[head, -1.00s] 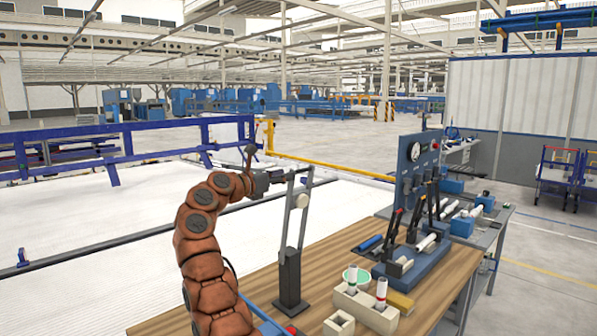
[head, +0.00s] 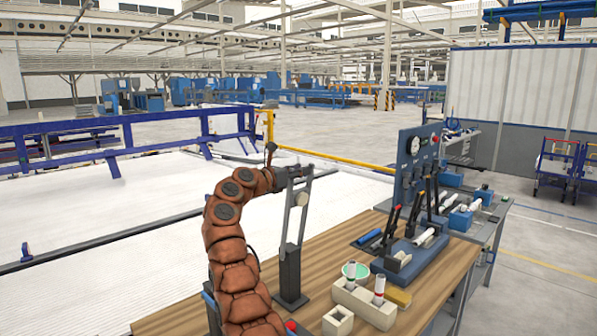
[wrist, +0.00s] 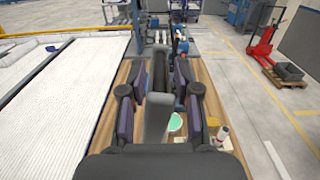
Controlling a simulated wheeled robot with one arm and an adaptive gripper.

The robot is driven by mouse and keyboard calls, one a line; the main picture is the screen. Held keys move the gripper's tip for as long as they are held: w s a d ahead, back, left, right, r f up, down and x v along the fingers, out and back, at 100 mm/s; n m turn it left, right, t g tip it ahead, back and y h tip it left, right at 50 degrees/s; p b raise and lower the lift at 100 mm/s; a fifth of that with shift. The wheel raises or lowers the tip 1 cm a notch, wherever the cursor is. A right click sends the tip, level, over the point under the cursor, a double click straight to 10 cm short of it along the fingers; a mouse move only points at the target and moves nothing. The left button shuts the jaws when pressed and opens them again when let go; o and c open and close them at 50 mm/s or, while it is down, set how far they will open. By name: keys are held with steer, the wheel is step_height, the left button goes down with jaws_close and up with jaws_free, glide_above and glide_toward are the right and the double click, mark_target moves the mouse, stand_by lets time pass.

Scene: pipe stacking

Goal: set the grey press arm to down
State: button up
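The grey press (head: 289,277) stands near the left part of the wooden table, with a dark post and pale grey bars above it. Its grey press arm (head: 301,222) points up, with a pale round knob beside it and a dark crossbar at the top. My gripper (head: 291,176) is at the upper end of the press arm and partly covers it. In the wrist view the grey bar (wrist: 158,118) rises between the two dark, spread fingers of my gripper (wrist: 161,82). I see gaps beside the bar; contact is unclear.
A pale block (head: 364,302) with upright white tubes, a green disc (head: 355,270) and a small hollow block (head: 338,321) are right of the press. A blue gauge panel (head: 416,160) with black levers stands farther back.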

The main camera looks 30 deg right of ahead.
jaws_close()
stand_by(0.3)
